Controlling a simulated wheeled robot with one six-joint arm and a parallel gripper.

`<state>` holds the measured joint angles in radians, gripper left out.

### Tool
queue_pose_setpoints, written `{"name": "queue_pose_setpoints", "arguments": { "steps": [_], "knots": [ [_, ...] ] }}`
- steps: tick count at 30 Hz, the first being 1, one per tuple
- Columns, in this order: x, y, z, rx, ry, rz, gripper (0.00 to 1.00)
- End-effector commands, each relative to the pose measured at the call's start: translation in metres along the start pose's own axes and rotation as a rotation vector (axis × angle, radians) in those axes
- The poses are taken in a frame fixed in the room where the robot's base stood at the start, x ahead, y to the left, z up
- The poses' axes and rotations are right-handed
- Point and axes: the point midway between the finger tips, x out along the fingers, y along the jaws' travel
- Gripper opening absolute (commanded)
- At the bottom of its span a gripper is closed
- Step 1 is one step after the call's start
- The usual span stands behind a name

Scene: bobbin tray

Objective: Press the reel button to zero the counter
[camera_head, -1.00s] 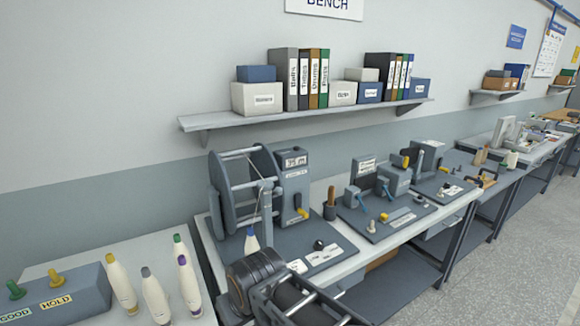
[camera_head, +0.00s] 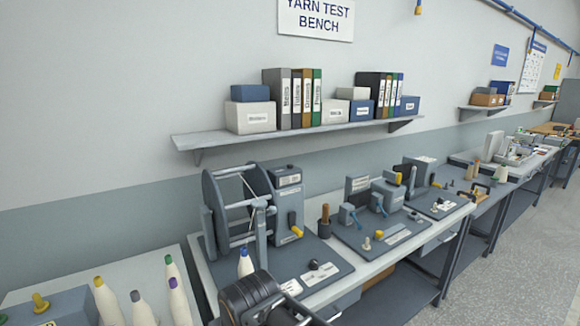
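The yarn reel (camera_head: 222,212) is a grey wheel frame with thin bars, standing on a dark base board at the middle left of the head view. A grey counter box (camera_head: 287,190) stands at its right, with a small display too blurred to read. A yellow-tipped lever (camera_head: 296,231) sits on the box's lower front. A round black knob (camera_head: 314,265) is on the base board in front; I cannot tell if it is the button. Dark parts of my arm show at the bottom centre, in front of the board. My gripper's fingertips are not visible.
Several cone bobbins (camera_head: 177,300) stand on a table at the left; a blue-tipped cone (camera_head: 245,262) is beside the reel. Another test device (camera_head: 385,197) is on the bench at the right. A shelf (camera_head: 300,137) with binders hangs above. Floor is free at the lower right.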

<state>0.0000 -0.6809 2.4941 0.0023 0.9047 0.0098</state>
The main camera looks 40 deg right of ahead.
Motion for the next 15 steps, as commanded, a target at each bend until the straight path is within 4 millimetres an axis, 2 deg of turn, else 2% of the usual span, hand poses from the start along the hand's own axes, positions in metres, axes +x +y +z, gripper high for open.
{"name": "queue_pose_setpoints", "arguments": {
  "steps": [1,9,15],
  "knots": [
    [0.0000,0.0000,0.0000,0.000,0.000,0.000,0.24],
    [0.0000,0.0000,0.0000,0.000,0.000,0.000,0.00],
    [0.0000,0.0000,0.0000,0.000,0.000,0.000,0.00]
  ]
}}
